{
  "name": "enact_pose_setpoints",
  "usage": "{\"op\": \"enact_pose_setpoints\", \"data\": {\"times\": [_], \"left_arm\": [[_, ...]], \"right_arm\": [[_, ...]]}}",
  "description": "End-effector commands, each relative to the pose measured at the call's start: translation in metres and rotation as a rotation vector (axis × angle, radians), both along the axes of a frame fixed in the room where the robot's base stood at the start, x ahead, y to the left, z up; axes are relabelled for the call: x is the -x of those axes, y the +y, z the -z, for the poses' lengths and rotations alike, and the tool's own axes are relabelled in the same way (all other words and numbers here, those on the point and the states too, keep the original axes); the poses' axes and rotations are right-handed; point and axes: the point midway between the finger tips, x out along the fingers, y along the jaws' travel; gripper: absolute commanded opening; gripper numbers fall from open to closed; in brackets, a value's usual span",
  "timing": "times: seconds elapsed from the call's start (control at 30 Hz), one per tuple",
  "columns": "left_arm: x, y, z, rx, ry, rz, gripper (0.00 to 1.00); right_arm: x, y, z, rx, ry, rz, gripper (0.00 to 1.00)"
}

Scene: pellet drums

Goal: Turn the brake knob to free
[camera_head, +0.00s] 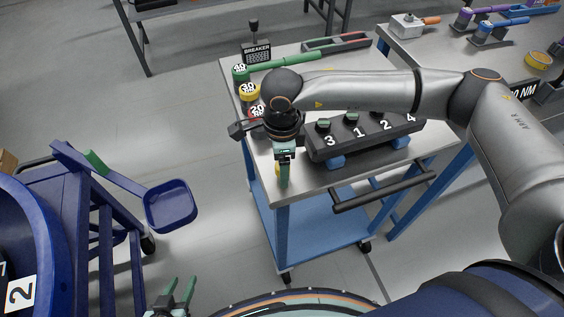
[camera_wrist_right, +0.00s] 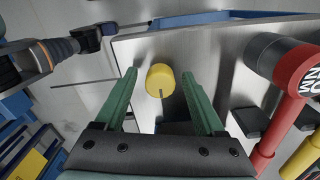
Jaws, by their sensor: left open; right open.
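A yellow round knob (camera_wrist_right: 160,78), which I take for the brake knob, sits at the metal top of the cart in the right wrist view. A dark mark runs from its middle toward its lower edge. My right gripper (camera_head: 284,180) points down at the cart's near left corner. Its green fingers are open, one on each side of the knob, with visible gaps. In the head view only a sliver of yellow (camera_head: 277,171) shows beside that gripper. My left gripper (camera_head: 177,292) is open and empty at the bottom, away from the cart.
The blue cart (camera_head: 283,235) bears a numbered black block (camera_head: 365,137), coloured torque tools and a breaker box (camera_head: 257,53). A black handle bar (camera_head: 383,187) juts from its near side. A blue frame with a scoop (camera_head: 171,205) stands left. A second bench (camera_head: 450,70) is back right.

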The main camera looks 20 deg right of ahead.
Motion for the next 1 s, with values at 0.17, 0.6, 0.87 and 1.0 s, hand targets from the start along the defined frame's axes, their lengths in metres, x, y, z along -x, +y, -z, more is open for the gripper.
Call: {"op": "enact_pose_setpoints", "data": {"times": [0.17, 0.6, 0.87, 1.0], "left_arm": [[-0.001, -0.0003, -0.001, 0.0, -0.002, 0.0, 0.44], [-0.0013, -0.0002, -0.0013, 0.001, -0.003, 0.0, 0.44], [-0.0014, 0.0, -0.0013, 0.001, -0.003, 0.0, 0.44], [-0.0013, 0.0, -0.0014, 0.001, -0.003, 0.0, 0.44]], "right_arm": [[0.0003, 0.0001, 0.0031, 0.0, 0.0, 0.0, 0.71], [0.0002, 0.0001, 0.0024, 0.0, 0.001, 0.0, 0.37], [0.0003, 0.0002, 0.0022, 0.0, 0.001, 0.0, 0.07], [0.0004, 0.0002, 0.0022, 0.0, 0.001, 0.0, 0.0]]}}
